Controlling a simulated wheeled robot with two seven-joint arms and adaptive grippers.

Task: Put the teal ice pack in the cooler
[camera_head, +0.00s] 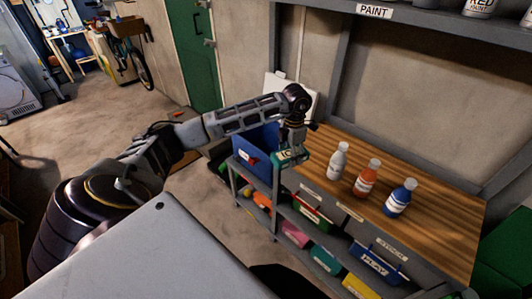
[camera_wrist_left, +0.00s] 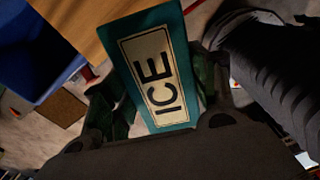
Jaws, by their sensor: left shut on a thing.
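The teal ice pack (camera_head: 290,157), with a pale label reading ICE, is held in my left gripper (camera_head: 293,142). The pack fills the middle of the left wrist view (camera_wrist_left: 158,70), with dark gripper fingers at its sides. The blue cooler (camera_head: 255,148) stands at the left end of the wooden bench, and part of it shows at the left of the wrist view (camera_wrist_left: 38,50). The pack is at the cooler's right side in the head view. My left forearm passes above the cooler and hides part of its opening. My right gripper is not in view.
White, red and blue bottles (camera_head: 367,179) stand on the wooden worktop (camera_head: 440,220). Bins with coloured things fill the shelves below. A white panel (camera_head: 285,88) rises behind the cooler. A paint shelf (camera_head: 400,17) overhangs the bench. Open floor (camera_head: 60,150) lies to the left.

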